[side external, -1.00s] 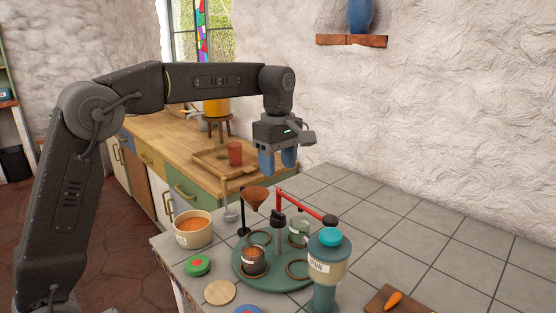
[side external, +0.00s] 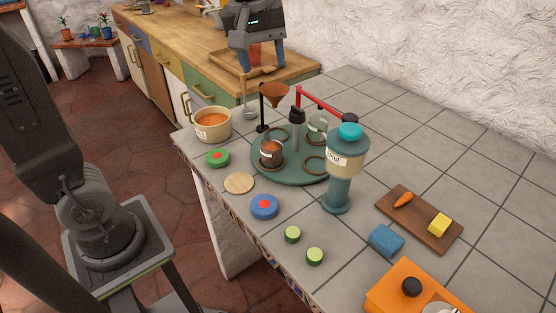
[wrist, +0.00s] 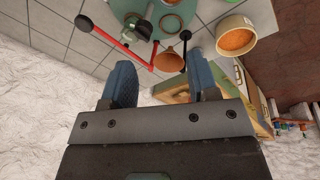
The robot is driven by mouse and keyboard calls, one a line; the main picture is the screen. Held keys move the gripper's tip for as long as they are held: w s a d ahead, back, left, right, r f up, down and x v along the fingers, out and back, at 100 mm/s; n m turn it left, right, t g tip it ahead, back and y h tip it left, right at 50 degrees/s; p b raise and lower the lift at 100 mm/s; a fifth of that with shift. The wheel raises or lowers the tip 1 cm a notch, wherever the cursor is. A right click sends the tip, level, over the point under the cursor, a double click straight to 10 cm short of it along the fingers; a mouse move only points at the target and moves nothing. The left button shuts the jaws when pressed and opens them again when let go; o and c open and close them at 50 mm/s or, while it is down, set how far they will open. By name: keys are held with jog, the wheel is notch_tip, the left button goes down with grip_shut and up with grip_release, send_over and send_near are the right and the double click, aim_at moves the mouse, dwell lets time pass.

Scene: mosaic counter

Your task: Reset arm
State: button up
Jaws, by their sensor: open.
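My gripper (side external: 258,68) is open and empty at the top of the side view, raised in front of the wooden counter. Its two blue fingers hang apart, with a reddish cup (side external: 264,52) partly visible behind them. In the wrist view my gripper (wrist: 159,60) also has nothing between its fingers. Beyond them are a brown funnel (wrist: 167,59) and a round green stand with rings. In the side view the green stand (side external: 290,176) carries a small labelled jar (side external: 271,155) of brown contents.
A bowl of orange contents (side external: 212,125) is at left. Green and blue discs, a board with carrot (side external: 403,199), sponge (side external: 386,240) and orange box (side external: 400,292) are nearer. The back-right tiles are clear.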

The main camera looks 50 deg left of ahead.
jog(key=s+f+m+t, duration=0.1)
jog(key=s+f+m, duration=0.3)
jog(key=s, duration=0.3)
jog(key=s+d+f+m+t, duration=0.1)
jog(key=s+f+m+t, duration=0.1)
jog(key=s+m, duration=0.4)
jog(key=s+f, duration=0.1)
jog(key=s, duration=0.1)
jog(key=shift+s+d+f+m, duration=0.2)
jog(key=shift+s+f+m, duration=0.1)
jog(key=shift+f+m, duration=0.1)
